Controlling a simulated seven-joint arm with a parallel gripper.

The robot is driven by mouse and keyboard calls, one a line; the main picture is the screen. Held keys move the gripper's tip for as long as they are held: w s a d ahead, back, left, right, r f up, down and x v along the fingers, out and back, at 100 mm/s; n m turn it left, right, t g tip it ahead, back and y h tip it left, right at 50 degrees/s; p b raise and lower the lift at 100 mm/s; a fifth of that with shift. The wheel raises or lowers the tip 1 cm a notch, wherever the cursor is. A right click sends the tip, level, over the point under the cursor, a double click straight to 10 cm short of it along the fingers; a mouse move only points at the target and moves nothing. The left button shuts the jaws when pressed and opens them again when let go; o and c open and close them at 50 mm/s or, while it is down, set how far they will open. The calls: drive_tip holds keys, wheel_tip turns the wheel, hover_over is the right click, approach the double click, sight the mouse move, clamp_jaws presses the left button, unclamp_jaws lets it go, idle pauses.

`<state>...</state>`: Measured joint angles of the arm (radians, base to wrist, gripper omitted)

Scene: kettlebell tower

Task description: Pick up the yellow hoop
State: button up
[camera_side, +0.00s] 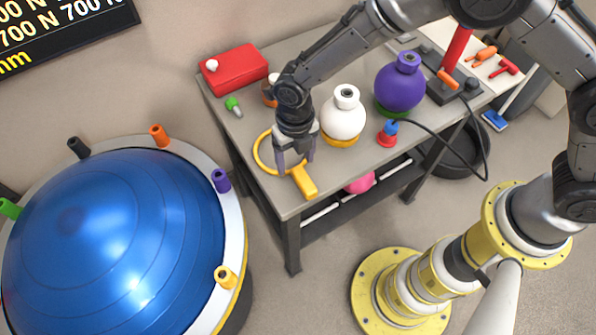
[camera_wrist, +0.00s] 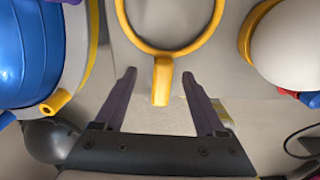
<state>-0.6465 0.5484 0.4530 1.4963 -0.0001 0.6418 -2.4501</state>
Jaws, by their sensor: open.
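The yellow hoop (camera_side: 257,158) lies on the grey table near its left front corner. Its thick straight handle (camera_side: 304,181) points toward the front edge. My gripper (camera_side: 294,165) is just above the hoop, pointing down, and hides part of the ring. In the wrist view the hoop's ring (camera_wrist: 208,35) is at the top and its handle (camera_wrist: 161,82) lies between the two open fingers (camera_wrist: 160,85), with a gap on each side. The fingers hold nothing. I cannot tell the exact height of the fingertips over the table.
A white kettlebell (camera_side: 343,118) on a yellow base stands close to the right of my gripper. A purple kettlebell (camera_side: 400,88), a red-and-blue piece (camera_side: 388,134) and a red box (camera_side: 234,71) share the table (camera_side: 244,124). A blue dome (camera_side: 110,235) with coloured pegs stands left.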

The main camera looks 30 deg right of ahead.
sight(298, 170)
drive_tip(key=f, duration=0.4)
drive_tip(key=shift+s+d+f, duration=0.1)
drive_tip(key=shift+d+f, duration=0.1)
drive_tip(key=shift+d, duration=0.05)
clamp_jaws()
